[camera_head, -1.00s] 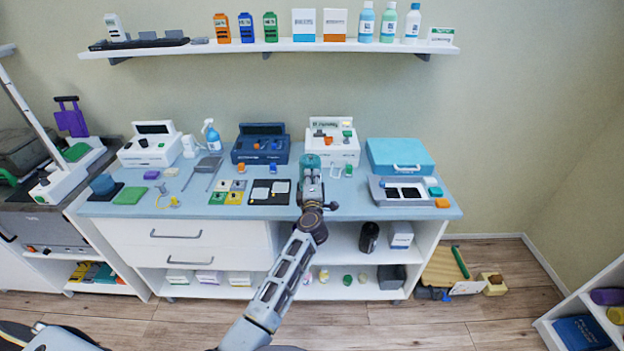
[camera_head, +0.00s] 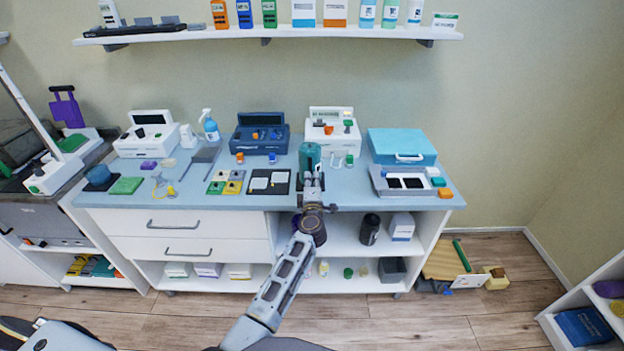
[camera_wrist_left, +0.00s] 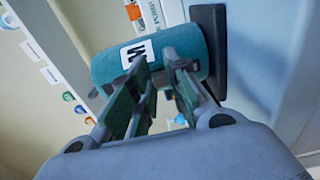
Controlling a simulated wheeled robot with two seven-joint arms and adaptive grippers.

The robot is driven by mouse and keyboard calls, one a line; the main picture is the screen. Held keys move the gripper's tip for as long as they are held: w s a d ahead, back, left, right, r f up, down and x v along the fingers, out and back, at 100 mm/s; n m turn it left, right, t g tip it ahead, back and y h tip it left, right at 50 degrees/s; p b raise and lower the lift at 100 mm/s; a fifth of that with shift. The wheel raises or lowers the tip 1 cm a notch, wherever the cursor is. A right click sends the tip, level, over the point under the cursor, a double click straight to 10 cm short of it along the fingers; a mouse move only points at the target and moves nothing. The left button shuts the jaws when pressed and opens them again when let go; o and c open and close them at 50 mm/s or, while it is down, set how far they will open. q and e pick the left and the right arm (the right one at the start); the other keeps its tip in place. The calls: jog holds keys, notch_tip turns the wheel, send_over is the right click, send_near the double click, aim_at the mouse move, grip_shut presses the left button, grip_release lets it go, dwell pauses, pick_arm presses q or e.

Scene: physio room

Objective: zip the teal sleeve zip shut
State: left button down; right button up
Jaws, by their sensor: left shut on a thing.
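The teal sleeve (camera_head: 310,155) stands at the back middle of the blue-grey countertop. In the left wrist view it is a teal rounded body (camera_wrist_left: 190,45) with a white label, against a dark base plate (camera_wrist_left: 222,40). My left gripper (camera_head: 311,182) is in front of the sleeve in the head view and hides its lower part. In the wrist view its two fingers (camera_wrist_left: 163,68) reach the sleeve's near side and close on a small part there, seemingly the zip pull. The zip's track is hidden. My right gripper is not in view.
White and dark blue cases stand along the back of the countertop (camera_head: 345,195). Black pads with white cards (camera_head: 283,187) lie left of my gripper. A teal case (camera_head: 402,145) and a grey tray (camera_head: 380,186) are to the right. A wall shelf (camera_head: 270,35) hangs above.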

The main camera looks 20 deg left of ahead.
aim_at(312, 182)
pick_arm(q)
notch_tip(312, 182, down, 2)
jog(key=shift+f+b, duration=0.2)
jog(key=shift+b, duration=0.4)
jog(key=shift+f, duration=0.2)
jog(key=shift+s+f, duration=0.1)
jog(key=c, duration=1.5)
grip_release()
jog(key=shift+f, duration=0.1)
jog(key=shift+c, duration=0.2)
jog(key=shift+o, duration=0.9)
jog(key=shift+r, duration=0.2)
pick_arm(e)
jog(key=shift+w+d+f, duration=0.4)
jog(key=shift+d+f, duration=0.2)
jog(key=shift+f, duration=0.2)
pick_arm(q)
jog(key=shift+r, duration=0.1)
